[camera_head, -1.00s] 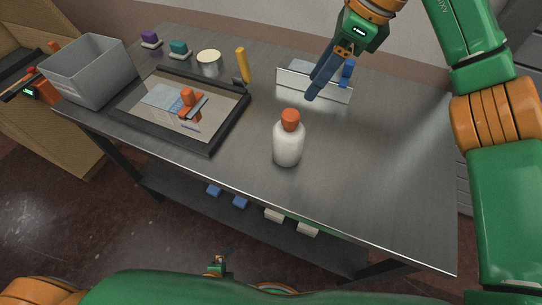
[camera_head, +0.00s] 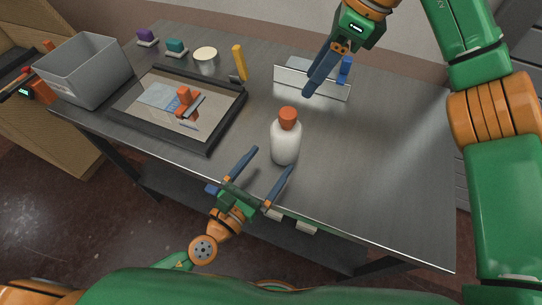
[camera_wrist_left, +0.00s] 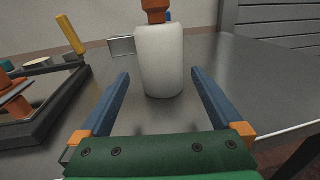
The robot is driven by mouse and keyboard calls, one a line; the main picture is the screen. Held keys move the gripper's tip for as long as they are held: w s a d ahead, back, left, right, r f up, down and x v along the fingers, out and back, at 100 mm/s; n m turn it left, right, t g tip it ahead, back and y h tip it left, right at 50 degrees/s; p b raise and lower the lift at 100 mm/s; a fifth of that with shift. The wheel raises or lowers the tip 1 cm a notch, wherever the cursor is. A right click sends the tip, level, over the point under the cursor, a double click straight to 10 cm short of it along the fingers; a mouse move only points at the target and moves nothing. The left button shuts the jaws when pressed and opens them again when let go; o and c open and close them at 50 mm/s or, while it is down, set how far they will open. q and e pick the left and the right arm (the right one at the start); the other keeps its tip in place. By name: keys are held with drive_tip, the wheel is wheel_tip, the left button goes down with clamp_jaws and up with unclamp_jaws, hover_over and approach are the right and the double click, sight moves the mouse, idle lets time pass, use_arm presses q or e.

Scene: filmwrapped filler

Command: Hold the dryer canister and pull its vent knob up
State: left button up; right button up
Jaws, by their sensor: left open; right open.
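The dryer canister (camera_head: 285,143) is a white bottle-shaped body standing upright on the metal table. Its vent knob (camera_head: 288,116) is the orange-red top. My left gripper (camera_head: 272,159) is open at the table's front edge, its blue fingers pointing at the canister. In the left wrist view the canister (camera_wrist_left: 160,62) stands just beyond and between the open fingertips (camera_wrist_left: 158,74), apart from them; the knob (camera_wrist_left: 155,8) is cut by the top edge. My right gripper (camera_head: 314,88) is open, above the table behind the canister, touching nothing visible; its fingers overlap in view.
A black-framed tray (camera_head: 213,138) with an orange-handled tool (camera_head: 184,97) lies left of the canister. A grey bin (camera_head: 83,70) stands at the left end. A small upright panel (camera_head: 292,80) stands behind the right gripper. The table's right part is clear.

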sight(293, 131)
use_arm(q)
drive_tip(key=x, duration=1.1)
drive_tip(key=shift+w+d, duration=0.15)
drive_tip(key=shift+d, duration=0.05)
